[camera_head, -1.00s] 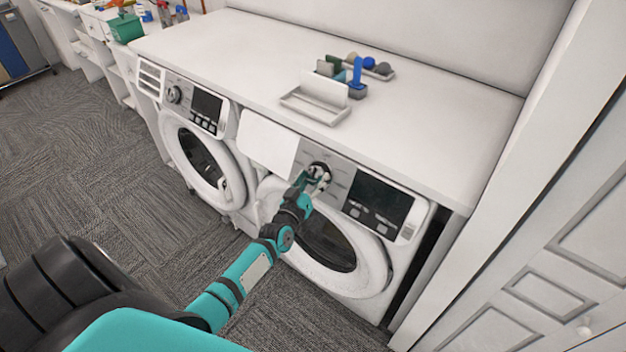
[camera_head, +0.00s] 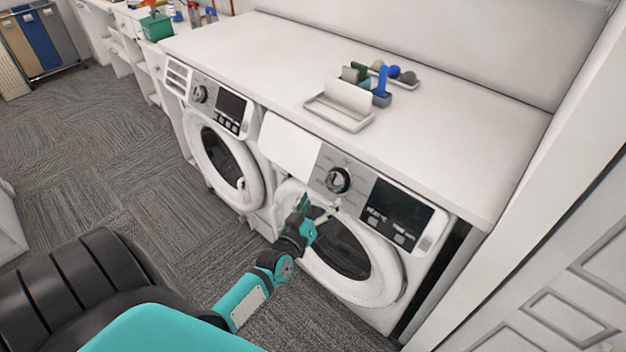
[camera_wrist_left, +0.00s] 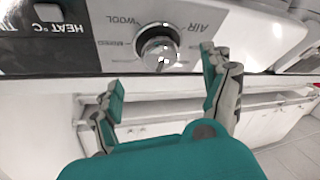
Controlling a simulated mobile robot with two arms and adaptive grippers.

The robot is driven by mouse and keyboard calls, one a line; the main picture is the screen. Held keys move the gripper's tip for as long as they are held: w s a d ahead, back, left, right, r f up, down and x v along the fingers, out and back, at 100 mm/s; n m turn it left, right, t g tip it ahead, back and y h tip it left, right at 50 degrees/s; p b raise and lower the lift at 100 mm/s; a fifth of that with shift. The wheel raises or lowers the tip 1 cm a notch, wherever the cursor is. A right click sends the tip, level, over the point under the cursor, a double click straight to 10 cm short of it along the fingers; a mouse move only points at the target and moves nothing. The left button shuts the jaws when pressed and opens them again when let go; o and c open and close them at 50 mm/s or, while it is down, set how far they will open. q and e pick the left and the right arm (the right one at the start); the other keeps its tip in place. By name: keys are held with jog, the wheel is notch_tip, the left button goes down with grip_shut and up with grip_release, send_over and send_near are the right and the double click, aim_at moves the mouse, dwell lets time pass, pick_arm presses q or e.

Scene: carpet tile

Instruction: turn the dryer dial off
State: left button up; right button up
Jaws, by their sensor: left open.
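The dryer (camera_head: 362,285) is the right-hand white front-loader in the head view. Its round silver and black dial (camera_head: 338,180) sits left of the dark display on the control panel and is in full view. The dial also shows in the left wrist view (camera_wrist_left: 158,48), with "AIR", "WOOL" and a partly readable label around it. My left gripper (camera_head: 326,209) is open and empty, a little below and in front of the dial, apart from it. In the left wrist view its spread fingers (camera_wrist_left: 161,76) frame the dial. My right gripper is in neither view.
A second front-loader (camera_head: 222,165) stands to the left. The long white counter (camera_head: 270,65) above carries a white tray (camera_head: 340,112) and small items. A white panelled door or cabinet front (camera_head: 560,310) rises at the right. Carpet floor (camera_head: 110,150) is free at the left.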

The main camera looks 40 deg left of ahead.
pick_arm(q)
jog(key=shift+s+d+r, duration=0.1)
jog(key=shift+s+d, duration=0.1)
jog(key=shift+s, duration=0.85)
jog(key=shift+s+d+r, duration=0.1)
jog(key=shift+s+d, duration=0.05)
jog(key=shift+s, duration=0.9)
jog(key=shift+f, duration=0.15)
jog(key=s+d+f+m+g+h+b, duration=0.1)
jog(key=s+d+f+m+g, duration=0.3)
jog(key=f, duration=0.6)
jog(key=s+d+f+n+g+h, duration=0.1)
jog(key=s+d+f+g, duration=0.1)
jog(key=s+f, duration=0.65)
jog(key=s+d+f+m+g+h+b, duration=0.1)
jog(key=s+d+f+m+g, duration=0.1)
jog(key=f, duration=1.1)
jog(key=s+d+f+m+g, duration=0.1)
jog(key=s+f, duration=0.3)
jog(key=s, duration=0.4)
jog(key=s+d+f+m+g+b, duration=0.1)
jog(key=s+f+g, duration=0.3)
jog(key=s, duration=0.5)
jog(key=s+d+f+m+g, duration=0.1)
jog(key=s+f+g, duration=0.2)
jog(key=s+f, duration=0.3)
jog(key=s, duration=0.2)
jog(key=shift+s+d+m, duration=0.35)
jog(key=shift+m, duration=0.05)
jog(key=shift+f, duration=0.1)
